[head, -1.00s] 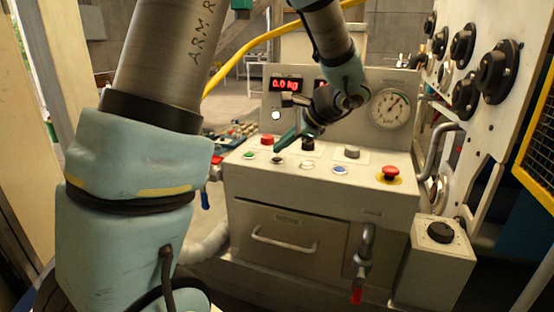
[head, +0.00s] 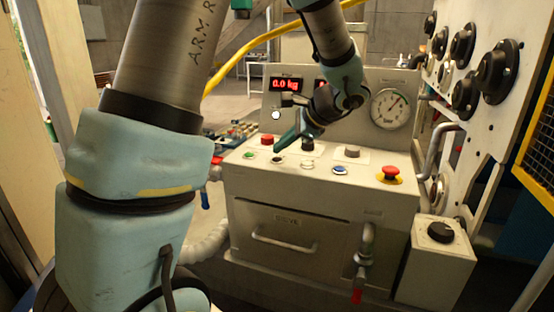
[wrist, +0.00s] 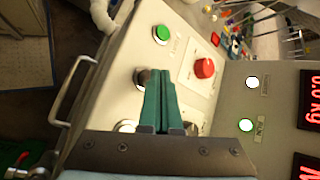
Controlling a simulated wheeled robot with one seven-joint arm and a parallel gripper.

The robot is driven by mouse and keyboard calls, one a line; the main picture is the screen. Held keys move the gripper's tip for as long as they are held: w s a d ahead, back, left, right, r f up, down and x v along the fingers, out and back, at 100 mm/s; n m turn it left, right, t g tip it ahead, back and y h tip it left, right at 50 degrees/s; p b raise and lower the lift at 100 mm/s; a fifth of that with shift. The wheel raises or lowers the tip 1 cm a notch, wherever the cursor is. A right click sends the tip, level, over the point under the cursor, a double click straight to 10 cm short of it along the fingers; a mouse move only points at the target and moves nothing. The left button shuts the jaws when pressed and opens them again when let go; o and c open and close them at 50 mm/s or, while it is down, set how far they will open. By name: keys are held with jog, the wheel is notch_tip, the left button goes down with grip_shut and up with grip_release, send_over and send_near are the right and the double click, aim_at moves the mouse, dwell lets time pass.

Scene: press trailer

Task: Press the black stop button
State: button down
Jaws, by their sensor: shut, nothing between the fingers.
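The black button (head: 277,160) sits in the front row of the sloped panel, between a green button (head: 249,155) and a white button (head: 307,165). In the wrist view the black button (wrist: 141,77) shows in a metal ring, partly hidden by my fingers. My gripper (head: 278,151) has teal fingers pointing down at this button, with the tips right at or just above it. I cannot tell whether they touch it. In the wrist view my gripper (wrist: 159,84) is shut and empty.
A blue button (head: 340,170) and a red mushroom button (head: 390,173) are to the right. The display panel (head: 345,106) rises behind. A drawer handle (head: 285,244) juts out in front.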

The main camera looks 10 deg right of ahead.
aim_at(281, 159)
jog(key=shift+f+b, duration=0.3)
jog(key=shift+f, duration=0.1)
jog(key=shift+f+b, duration=0.35)
jog(key=shift+f, duration=0.05)
dwell(0.4)
jog(key=shift+r, duration=0.15)
dwell(0.3)
jog(key=shift+r+p, duration=0.6)
jog(key=shift+r, duration=0.1)
jog(key=shift+r+p, duration=1.95)
jog(key=shift+r, duration=0.6)
jog(key=shift+f, duration=0.1)
